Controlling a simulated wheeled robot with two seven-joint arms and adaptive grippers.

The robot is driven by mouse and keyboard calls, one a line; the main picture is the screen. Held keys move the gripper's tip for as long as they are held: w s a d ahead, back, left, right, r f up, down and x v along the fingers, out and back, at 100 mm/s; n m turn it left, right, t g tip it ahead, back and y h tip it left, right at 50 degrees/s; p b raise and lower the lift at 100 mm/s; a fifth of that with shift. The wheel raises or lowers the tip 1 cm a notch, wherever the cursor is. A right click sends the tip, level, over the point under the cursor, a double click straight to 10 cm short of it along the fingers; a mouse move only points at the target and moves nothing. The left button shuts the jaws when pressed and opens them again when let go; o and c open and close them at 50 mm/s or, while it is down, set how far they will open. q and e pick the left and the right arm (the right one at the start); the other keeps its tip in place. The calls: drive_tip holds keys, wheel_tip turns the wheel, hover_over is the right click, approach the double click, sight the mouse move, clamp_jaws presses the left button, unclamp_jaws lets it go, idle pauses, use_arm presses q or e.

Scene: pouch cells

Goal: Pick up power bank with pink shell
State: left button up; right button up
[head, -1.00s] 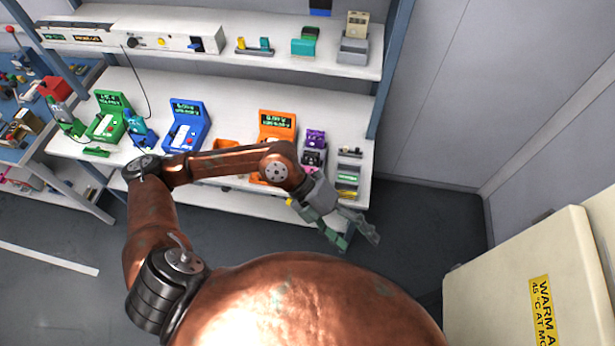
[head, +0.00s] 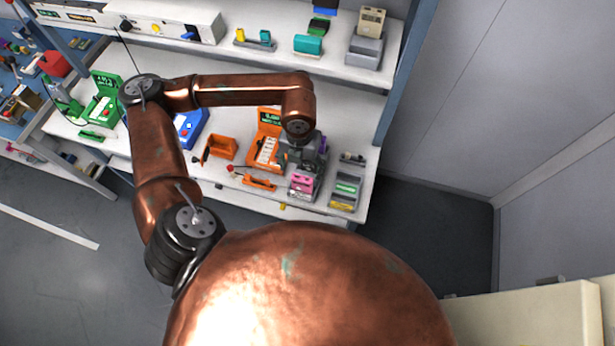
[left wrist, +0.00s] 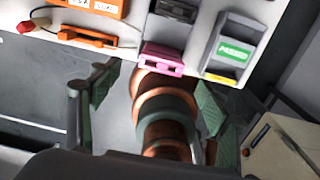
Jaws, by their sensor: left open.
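The power bank with the pink shell (head: 302,182) sits toward the front of a grey holder on the lower shelf. It also shows in the left wrist view (left wrist: 163,58), at top centre, beyond my fingers. My left gripper (head: 303,158) is over the shelf, just behind the pink power bank in the head view, and partly covers the holder. In the left wrist view, the fingers of my left gripper (left wrist: 152,103) are spread wide with nothing between them touching. My right gripper is in neither view.
An orange tester (head: 268,142) stands left of the holder, with an orange bin (head: 222,146) farther left. A grey tray marked PASSED (left wrist: 234,50) stands to the right. The upper shelf (head: 270,58) is above, and a blue post (head: 405,75) bounds the right end.

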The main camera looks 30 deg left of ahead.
sight(302, 178)
use_arm(q)
wheel_tip(302, 178, down, 4)
drive_tip(key=shift+s, duration=0.1)
drive_tip(key=shift+d+f, duration=0.1)
drive_tip(key=shift+f, duration=1.35)
drive_tip(key=c, duration=1.3)
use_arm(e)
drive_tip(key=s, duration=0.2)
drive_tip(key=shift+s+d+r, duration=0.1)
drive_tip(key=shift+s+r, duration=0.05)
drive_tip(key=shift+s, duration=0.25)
